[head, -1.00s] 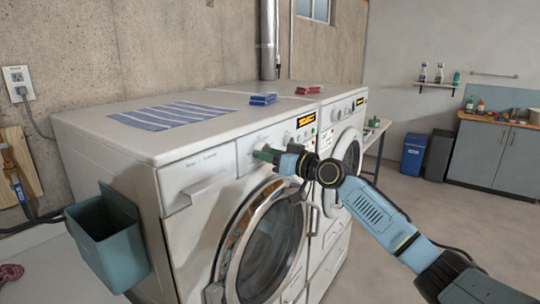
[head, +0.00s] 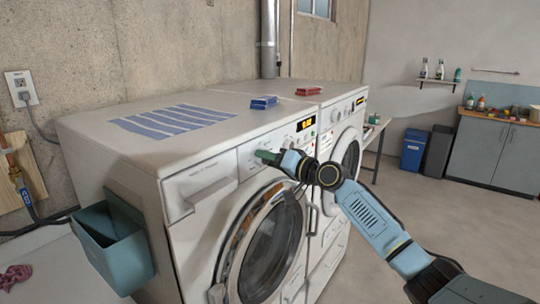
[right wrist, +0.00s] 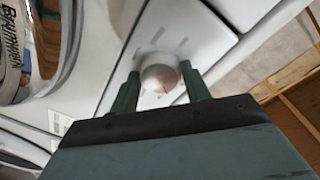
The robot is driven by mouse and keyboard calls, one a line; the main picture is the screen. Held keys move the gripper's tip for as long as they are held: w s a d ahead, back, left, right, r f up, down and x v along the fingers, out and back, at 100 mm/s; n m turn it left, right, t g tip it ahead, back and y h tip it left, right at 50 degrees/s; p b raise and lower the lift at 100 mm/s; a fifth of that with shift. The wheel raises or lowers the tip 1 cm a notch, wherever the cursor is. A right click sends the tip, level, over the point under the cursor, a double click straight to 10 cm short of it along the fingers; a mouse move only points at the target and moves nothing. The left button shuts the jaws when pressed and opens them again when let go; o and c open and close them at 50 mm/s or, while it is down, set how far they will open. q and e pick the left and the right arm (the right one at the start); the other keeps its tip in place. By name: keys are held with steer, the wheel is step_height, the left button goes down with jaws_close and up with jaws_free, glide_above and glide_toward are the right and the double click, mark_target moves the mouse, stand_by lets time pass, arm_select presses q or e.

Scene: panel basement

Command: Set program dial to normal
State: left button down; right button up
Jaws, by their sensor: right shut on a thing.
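The program dial (right wrist: 159,74) is a round pale knob with a small red mark, on the front panel of the near white washer (head: 150,150). In the right wrist view, my right gripper (right wrist: 160,72) has its two dark green fingers on either side of the dial, shut on it. In the head view, my right gripper (head: 267,157) is at the panel and mostly hides the dial. The panel's display (head: 306,123) is lit with small orange characters, hard to read. The dial's printed labels are too blurred to read. My left gripper is not in view.
A second white machine (head: 343,118) stands beside the washer. A striped cloth (head: 172,121), a blue box (head: 264,102) and a red box (head: 309,91) lie on top. A teal bin (head: 112,240) hangs on the washer's side. The floor at right is clear.

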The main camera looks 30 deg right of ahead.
steer(key=shift+r+m+p, duration=0.1)
steer(key=shift+m+p, duration=0.5)
steer(key=shift+m, duration=0.5)
steer(key=o, duration=1)
steer(key=b+v, duration=0.2)
steer(key=v, duration=1.1)
steer(key=shift+s+d+b, duration=0.2)
steer(key=shift+b, duration=0.1)
